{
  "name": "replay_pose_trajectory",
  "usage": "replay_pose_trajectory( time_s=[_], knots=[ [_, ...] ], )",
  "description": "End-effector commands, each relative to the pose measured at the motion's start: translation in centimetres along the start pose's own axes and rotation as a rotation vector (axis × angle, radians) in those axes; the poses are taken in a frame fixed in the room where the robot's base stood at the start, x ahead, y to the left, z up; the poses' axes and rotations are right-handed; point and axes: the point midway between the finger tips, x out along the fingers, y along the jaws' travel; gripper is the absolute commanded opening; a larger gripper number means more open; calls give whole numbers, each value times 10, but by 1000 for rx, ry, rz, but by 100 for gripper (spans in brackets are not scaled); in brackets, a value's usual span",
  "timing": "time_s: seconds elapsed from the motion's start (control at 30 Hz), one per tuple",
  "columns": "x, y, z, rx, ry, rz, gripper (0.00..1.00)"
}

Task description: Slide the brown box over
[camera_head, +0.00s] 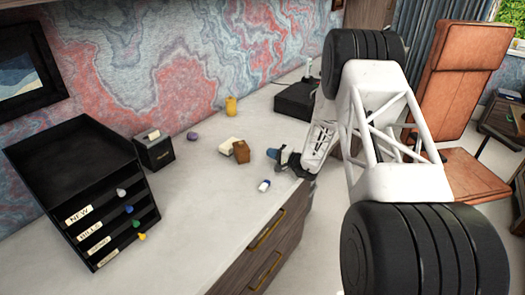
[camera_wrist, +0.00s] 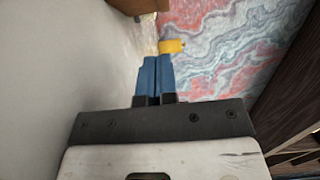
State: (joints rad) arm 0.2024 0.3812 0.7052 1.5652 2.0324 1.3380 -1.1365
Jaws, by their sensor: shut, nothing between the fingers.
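The brown box (camera_head: 241,152) stands on the light desk top in the head view, touching or very close to a cream-white block (camera_head: 228,146). The box also shows at the top edge of the wrist view (camera_wrist: 138,4), cut off by the frame. My gripper (camera_head: 271,154) is low over the desk, to the right of the box, with a gap between them. Its blue fingers (camera_wrist: 156,62) are shut together in the wrist view with nothing between them.
A yellow cup (camera_head: 231,105) stands near the wall, and a purple object (camera_head: 192,135) lies left of it. A small white-and-blue bottle (camera_head: 264,185) lies in front of my gripper. A black drawer organizer (camera_head: 75,165) and a small black box (camera_head: 154,150) stand left. The front desk area is clear.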

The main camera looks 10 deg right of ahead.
Motion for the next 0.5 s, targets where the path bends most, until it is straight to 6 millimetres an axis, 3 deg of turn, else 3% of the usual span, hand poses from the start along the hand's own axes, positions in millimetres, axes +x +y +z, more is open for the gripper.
replay_pose_trajectory(
  time_s=[0.2, 0.5],
  knots=[
    [-30, 0, 0, 0, 1, 0, 0],
    [-44, 0, 0, 1, 0, 0, 0]
  ],
)
